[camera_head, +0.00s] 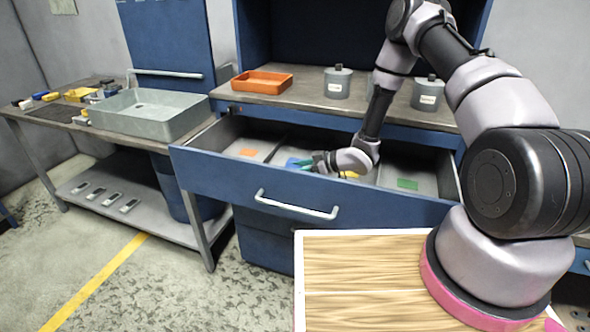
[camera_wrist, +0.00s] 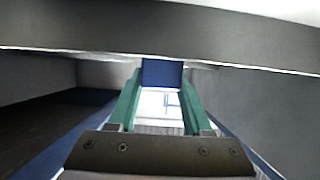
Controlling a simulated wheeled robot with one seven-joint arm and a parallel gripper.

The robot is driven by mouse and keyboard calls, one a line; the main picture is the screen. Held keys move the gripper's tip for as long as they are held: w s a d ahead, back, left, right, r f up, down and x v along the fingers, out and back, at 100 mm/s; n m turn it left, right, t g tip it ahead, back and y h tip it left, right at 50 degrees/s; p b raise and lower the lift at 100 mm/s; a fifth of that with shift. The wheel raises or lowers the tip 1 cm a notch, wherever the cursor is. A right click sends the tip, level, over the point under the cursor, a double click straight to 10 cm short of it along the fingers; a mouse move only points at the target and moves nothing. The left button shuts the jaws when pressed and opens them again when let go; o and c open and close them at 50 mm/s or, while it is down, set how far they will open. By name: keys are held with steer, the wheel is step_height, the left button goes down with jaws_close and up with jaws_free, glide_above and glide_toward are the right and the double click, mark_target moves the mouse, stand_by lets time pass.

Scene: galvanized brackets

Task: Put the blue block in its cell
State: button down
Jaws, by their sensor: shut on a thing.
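My gripper (camera_head: 306,163) reaches down into the open blue drawer (camera_head: 310,196), near its front wall. In the wrist view, its two green fingers (camera_wrist: 161,84) are shut on the blue block (camera_wrist: 162,72). In the head view a patch of blue (camera_head: 292,162) shows at the fingertips; I cannot tell whether it is the block, a cell's floor marker, or both. The drawer is split by dividers into cells. An orange marker (camera_head: 248,152) lies in the left cell, a yellow marker (camera_head: 350,174) right of my gripper, and a green marker (camera_head: 407,184) in the right cell.
An orange tray (camera_head: 262,82) and two grey lidded canisters (camera_head: 338,82) (camera_head: 427,92) stand on the worktop above the drawer. A grey basin (camera_head: 150,114) sits on the left bench. Thin dividers and the drawer walls stand close around my gripper.

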steer(key=shift+f, duration=0.2)
steer(key=shift+f, duration=0.45)
steer(key=shift+c, duration=1.6)
jaws_free()
steer(key=shift+r, duration=0.3)
steer(key=v, duration=1.2)
steer(key=shift+r, duration=0.25)
